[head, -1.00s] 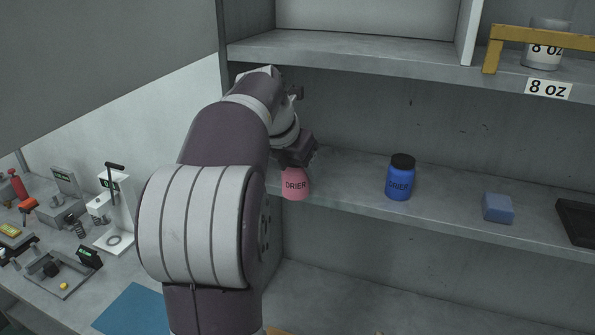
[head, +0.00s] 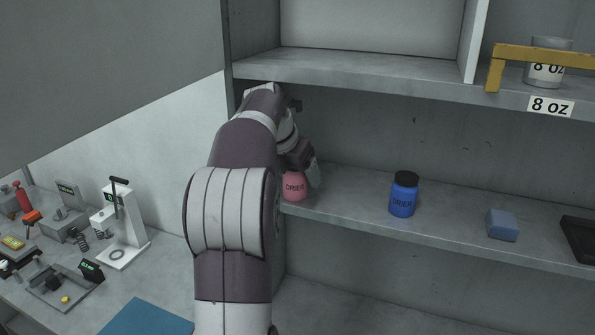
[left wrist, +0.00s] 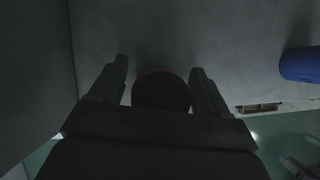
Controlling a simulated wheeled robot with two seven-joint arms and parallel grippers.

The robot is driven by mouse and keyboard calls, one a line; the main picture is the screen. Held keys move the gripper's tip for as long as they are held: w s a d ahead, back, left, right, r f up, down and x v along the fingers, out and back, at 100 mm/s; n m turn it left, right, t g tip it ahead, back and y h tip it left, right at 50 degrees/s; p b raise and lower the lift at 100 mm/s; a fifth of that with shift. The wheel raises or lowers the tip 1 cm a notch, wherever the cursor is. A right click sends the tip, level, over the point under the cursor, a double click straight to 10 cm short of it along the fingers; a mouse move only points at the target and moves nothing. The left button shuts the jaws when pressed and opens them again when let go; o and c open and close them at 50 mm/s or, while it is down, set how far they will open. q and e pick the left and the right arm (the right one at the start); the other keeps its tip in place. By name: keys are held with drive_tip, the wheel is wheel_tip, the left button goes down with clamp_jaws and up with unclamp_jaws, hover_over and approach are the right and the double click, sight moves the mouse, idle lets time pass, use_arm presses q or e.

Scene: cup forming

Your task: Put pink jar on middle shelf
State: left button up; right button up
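The pink jar (head: 294,187), labelled DRIER, stands upright near the left end of the middle shelf (head: 350,207). My left gripper (head: 303,168) is over the jar from above, and its wrist and one finger hide the jar's top. In the left wrist view the dark round jar lid (left wrist: 161,92) lies between the two spread fingers of my left gripper (left wrist: 160,85). A gap shows on each side of the lid, so the fingers are open around the jar. My right gripper is not in view.
A blue jar (head: 403,200) with a black lid, a blue block (head: 502,225) and a black tray (head: 580,240) share the shelf to the right. An upper shelf (head: 370,79) holds a grey cup (head: 547,62) behind a yellow bar (head: 560,53). The cabinet's side wall is close on the left.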

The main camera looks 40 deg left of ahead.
use_arm(q)
drive_tip(key=shift+o, duration=0.3)
drive_tip(key=shift+r, duration=0.45)
drive_tip(key=v, duration=0.4)
drive_tip(key=shift+s+r+b, duration=0.1)
drive_tip(key=shift+s+b, duration=0.25)
drive_tip(key=shift+s, duration=0.1)
drive_tip(key=s+d+b, duration=0.1)
drive_tip(key=s+b, duration=0.3)
drive_tip(key=s, duration=0.7)
drive_tip(key=shift+s+d, duration=0.15)
drive_tip(key=shift+s, duration=0.1)
